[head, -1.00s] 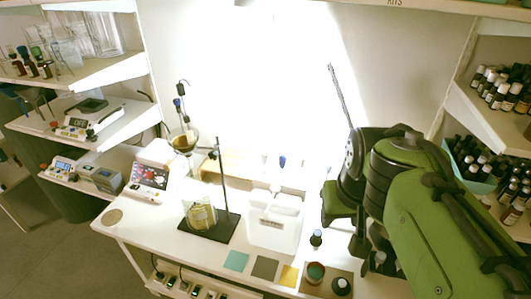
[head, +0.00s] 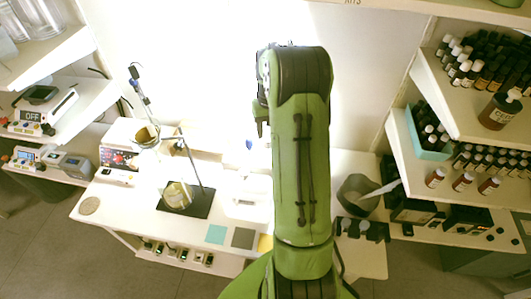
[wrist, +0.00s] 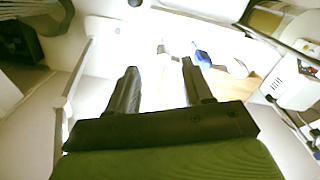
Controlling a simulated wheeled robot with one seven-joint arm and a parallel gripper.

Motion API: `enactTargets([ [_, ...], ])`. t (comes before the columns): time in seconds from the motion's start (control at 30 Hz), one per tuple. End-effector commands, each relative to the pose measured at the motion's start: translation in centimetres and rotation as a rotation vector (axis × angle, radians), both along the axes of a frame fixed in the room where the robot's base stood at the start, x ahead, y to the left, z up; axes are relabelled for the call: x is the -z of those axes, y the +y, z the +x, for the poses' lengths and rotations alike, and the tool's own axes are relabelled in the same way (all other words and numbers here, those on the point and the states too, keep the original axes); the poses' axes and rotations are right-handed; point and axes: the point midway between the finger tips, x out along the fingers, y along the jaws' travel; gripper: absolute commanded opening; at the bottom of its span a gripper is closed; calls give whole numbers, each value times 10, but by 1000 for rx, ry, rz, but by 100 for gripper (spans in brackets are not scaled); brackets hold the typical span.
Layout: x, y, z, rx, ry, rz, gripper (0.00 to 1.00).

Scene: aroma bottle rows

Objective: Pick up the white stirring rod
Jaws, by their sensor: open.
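A white rod (head: 383,188) leans out of a dark grey cup (head: 357,196) on the right part of the bench in the head view. It looks like the stirring rod; its lower end is hidden in the cup. My gripper (wrist: 158,67) shows in the wrist view with its two dark fingers apart and nothing between them. In the head view my raised arm hides most of the gripper, which is to the left of the cup and well away from it. I cannot make out the rod in the wrist view.
A white container (head: 240,202) stands left of my arm. A stand on a black base (head: 200,205) holds glassware. Coloured squares, including a teal one (head: 216,234), lie along the front edge. Bottle-filled shelves (head: 480,120) border the right side. A blue item (wrist: 202,59) shows near my fingers.

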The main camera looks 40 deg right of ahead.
Motion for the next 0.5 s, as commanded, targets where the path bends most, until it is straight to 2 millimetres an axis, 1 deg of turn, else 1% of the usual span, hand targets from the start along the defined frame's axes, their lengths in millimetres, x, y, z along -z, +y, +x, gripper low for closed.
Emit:
enactTargets([
  [0.03,20,0,0,0,0,0,50],
  [0.1,28,0,0,1,0,-1,50],
  [0.27,37,1,0,0,-1,0,50],
  [0.5,79,4,1,0,0,0,50],
])
